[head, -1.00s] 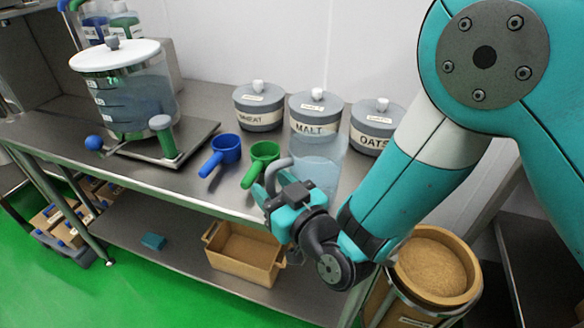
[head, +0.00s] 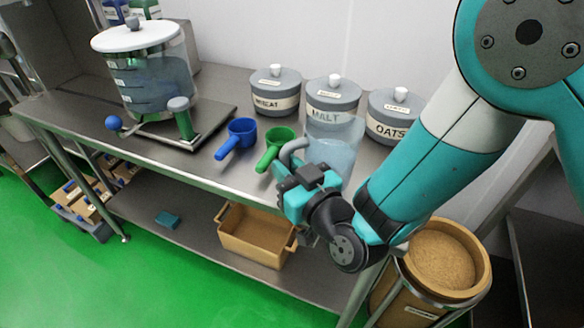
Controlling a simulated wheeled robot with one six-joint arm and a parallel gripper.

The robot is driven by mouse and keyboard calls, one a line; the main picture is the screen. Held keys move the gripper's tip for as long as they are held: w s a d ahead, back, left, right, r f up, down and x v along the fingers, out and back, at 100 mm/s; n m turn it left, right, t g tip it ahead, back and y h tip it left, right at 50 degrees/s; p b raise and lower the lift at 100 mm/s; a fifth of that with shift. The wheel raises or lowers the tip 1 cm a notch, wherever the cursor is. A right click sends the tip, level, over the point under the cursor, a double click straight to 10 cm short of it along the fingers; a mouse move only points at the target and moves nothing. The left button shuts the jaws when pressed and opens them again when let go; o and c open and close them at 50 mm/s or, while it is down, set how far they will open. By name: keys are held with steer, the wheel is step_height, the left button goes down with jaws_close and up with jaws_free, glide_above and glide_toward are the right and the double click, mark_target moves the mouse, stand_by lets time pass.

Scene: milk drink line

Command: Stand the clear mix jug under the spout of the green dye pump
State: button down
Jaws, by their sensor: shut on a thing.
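The clear mix jug (head: 337,138) is in front of the malt and oats canisters, at the right part of the steel bench. My gripper (head: 284,168) is shut on the jug's grey loop handle (head: 289,148), on the jug's left side. The jug looks upright and empty; its base is partly hidden by my gripper, so I cannot tell whether it touches the bench. A bottle with a green label, probably the green dye pump (head: 148,9), is at the back left behind the big tank. Its top and spout are cut off by the picture edge.
A lidded clear tank (head: 150,85) on a stand fills the bench's left part. Blue (head: 237,138) and green (head: 277,147) scoops lie left of the jug. Wheat (head: 275,92), malt (head: 332,88) and oats (head: 394,112) canisters stand behind. A grain bin (head: 470,285) is at lower right.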

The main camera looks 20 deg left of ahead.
step_height(320, 180, up, 19)
steer(key=p, duration=1.6)
